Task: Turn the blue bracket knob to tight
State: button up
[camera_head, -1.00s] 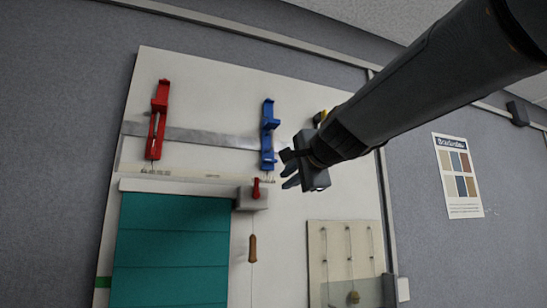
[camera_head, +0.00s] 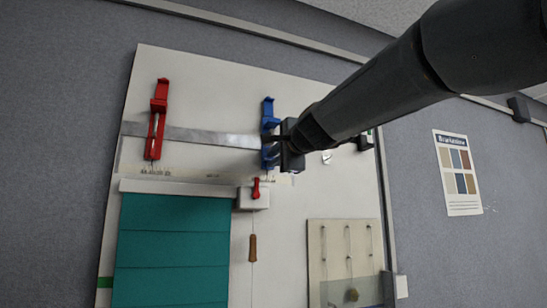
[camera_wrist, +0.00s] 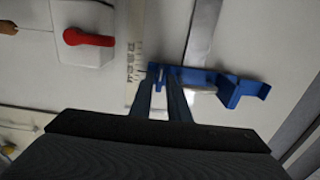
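The blue bracket (camera_head: 268,107) is fixed upright on the white board, at the right end of a grey metal strip. It also shows in the wrist view (camera_wrist: 231,88), lying across the picture. My gripper (camera_head: 272,147) is at the bracket's lower half and hides part of it in the head view. In the wrist view, the two fingers of my gripper (camera_wrist: 160,78) reach the bracket's left end with a gap between them. A pale rod piece (camera_wrist: 202,91) shows just right of the fingers. I cannot make out the knob; the fingertips cover that end.
The red bracket (camera_head: 157,120) holds the strip's left side. Below the blue bracket is a white box (camera_head: 253,198) with a red lever (camera_head: 256,187). A teal blind (camera_head: 170,250) hangs at lower left. A panel with hooks (camera_head: 345,245) is at lower right.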

grip_shut()
jog(key=shift+m, duration=0.3)
jog(key=shift+m+p, duration=2.5)
jog(key=shift+m, duration=6.1)
